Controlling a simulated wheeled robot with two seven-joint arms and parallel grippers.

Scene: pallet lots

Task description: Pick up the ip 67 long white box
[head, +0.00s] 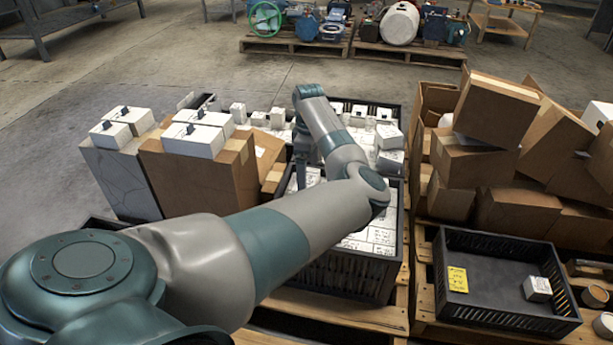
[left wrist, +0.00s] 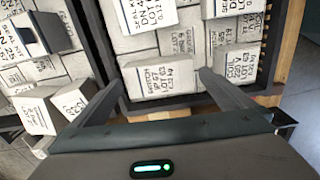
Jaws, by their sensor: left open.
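In the left wrist view a white box (left wrist: 160,78) with dark print, seemingly including "IP 67", lies in a dark crate between my finger tips. My left gripper (left wrist: 158,86) is open, its fingers on either side of the box's near end; I cannot tell whether they touch it. Other printed white boxes surround it, with a larger one (left wrist: 148,14) just beyond. In the head view my left arm reaches over the black crate (head: 335,272) full of white boxes and hides part of it. My left gripper (head: 302,178) points down there, its fingers hardly visible. My right gripper is not in view.
A black crate (head: 470,310) at the right holds one small white box (head: 537,288) and a yellow label. Brown cartons (head: 495,110) are piled behind it. Cartons (head: 205,175) topped with white boxes stand left of the full crate. Open floor (head: 60,130) lies at the left.

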